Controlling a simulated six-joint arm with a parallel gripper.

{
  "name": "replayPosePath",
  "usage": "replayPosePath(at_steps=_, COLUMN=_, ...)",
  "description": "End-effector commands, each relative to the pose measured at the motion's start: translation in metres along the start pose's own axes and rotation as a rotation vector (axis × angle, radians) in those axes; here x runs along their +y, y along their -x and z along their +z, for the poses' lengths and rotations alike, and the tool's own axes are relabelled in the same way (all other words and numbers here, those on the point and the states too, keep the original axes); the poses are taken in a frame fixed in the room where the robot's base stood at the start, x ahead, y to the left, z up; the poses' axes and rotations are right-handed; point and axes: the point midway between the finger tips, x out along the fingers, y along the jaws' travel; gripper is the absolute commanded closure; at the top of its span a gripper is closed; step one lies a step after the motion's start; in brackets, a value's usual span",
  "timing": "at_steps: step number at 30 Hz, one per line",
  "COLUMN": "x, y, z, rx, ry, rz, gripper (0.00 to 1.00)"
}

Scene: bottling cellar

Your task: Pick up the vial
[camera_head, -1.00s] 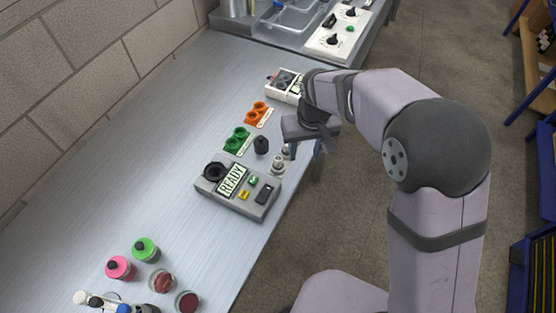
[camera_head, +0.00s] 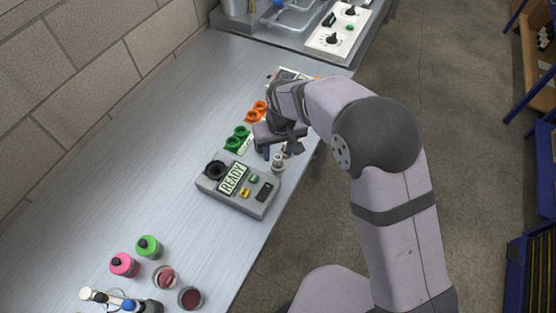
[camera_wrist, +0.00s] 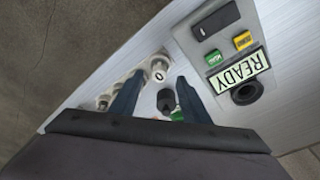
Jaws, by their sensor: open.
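A small dark-capped vial (camera_wrist: 166,100) shows in the wrist view between my two fingers, with a gap around it. Its lower body is hard to see. In the head view my gripper hides it. My gripper (camera_head: 276,150) is over the bench; its blue-grey fingers (camera_wrist: 159,82) are spread and hold nothing in the wrist view. A small grey-white round piece marked "0" (camera_wrist: 158,70) lies just beyond the fingertips. It also shows near the bench edge in the head view (camera_head: 278,165).
A grey device with a READY display (camera_head: 233,200) sits just in front of my gripper. The left bench is clear.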

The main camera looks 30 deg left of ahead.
Motion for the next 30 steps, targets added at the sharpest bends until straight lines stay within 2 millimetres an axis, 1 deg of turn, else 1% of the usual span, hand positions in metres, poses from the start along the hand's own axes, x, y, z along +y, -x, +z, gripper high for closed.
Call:
replayPosePath(at_steps=9, x=0.002, y=-0.032, z=0.001, rx=-0.002, ry=0.0, rz=0.0, gripper=0.58)
replayPosePath(at_steps=12, x=0.002, y=-0.039, z=0.0, rx=0.0, ry=0.0, rz=0.0, gripper=0.58)
replayPosePath(at_steps=15, x=0.002, y=-0.043, z=0.001, rx=0.0, ry=0.0, rz=0.0, gripper=0.58)
replayPosePath(at_steps=21, x=0.002, y=-0.043, z=0.0, rx=0.0, ry=0.0, rz=0.0, gripper=0.58)
replayPosePath(at_steps=22, x=0.002, y=-0.043, z=0.0, rx=0.0, ry=0.0, rz=0.0, gripper=0.6)
replayPosePath(at_steps=27, x=0.002, y=-0.043, z=0.0, rx=0.0, ry=0.0, rz=0.0, gripper=1.0)
replayPosePath(at_steps=30, x=0.002, y=-0.043, z=0.0, rx=0.001, ry=0.0, rz=0.0, gripper=1.0)
